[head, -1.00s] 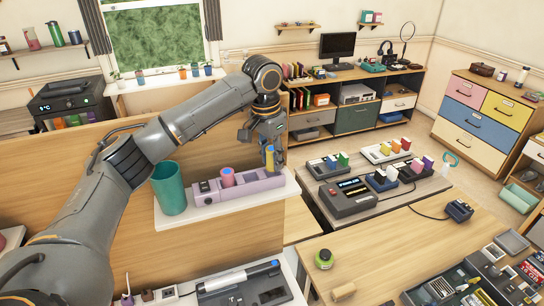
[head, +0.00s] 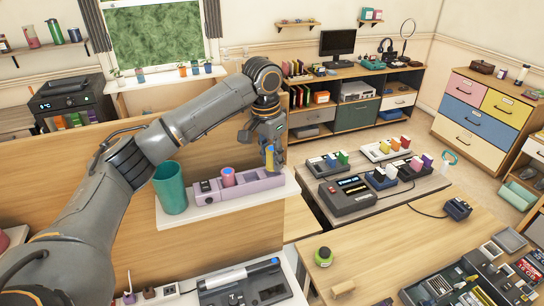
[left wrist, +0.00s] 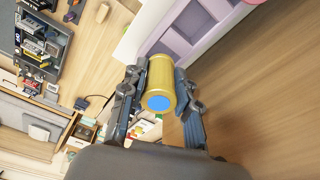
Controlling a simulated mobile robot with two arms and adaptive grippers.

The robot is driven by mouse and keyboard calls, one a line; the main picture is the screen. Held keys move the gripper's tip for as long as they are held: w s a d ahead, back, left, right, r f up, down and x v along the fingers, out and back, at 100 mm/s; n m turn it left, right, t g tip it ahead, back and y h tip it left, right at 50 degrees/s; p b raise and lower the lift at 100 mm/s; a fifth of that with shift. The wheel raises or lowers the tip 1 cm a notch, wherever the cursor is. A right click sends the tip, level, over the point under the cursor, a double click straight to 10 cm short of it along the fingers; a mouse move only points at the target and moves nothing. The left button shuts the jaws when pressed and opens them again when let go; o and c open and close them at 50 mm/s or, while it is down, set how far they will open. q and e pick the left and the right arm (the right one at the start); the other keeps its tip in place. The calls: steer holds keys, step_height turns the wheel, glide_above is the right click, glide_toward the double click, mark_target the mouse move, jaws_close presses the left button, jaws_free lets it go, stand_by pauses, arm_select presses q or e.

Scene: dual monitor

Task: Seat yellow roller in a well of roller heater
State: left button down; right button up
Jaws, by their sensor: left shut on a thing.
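The yellow roller (head: 270,159) has a blue end and is upright in the head view. My left gripper (head: 269,143) is shut on it. In the left wrist view, the roller (left wrist: 160,80) sits between both fingers (left wrist: 157,92), its blue end towards the camera. The lilac roller heater (head: 240,190) lies on a white shelf. The roller is at the heater's right end; its lower end overlaps the heater in the picture, and I cannot tell whether they touch. Empty wells of the heater (left wrist: 177,43) show past the roller in the left wrist view. My right gripper is not in view.
A pink roller (head: 228,177) stands in the heater. A teal cup (head: 170,188) stands left of the heater on the white shelf (head: 222,211). A wooden panel rises behind them. A desk with electronics lies to the right.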

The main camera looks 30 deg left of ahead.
mark_target(268, 151)
arm_select(q)
steer(key=shift+f, duration=1)
stand_by(0.5)
steer(key=c, duration=0.9)
jaws_free()
steer(key=shift+r, duration=0.1)
steer(key=r, duration=0.4)
steer(key=s+r, duration=0.1)
steer(key=r, duration=0.6)
steer(key=shift+s+a+r, duration=0.15)
steer(key=shift+a+r, duration=0.1)
steer(key=shift+r, duration=0.1)
steer(key=shift+f, duration=0.1)
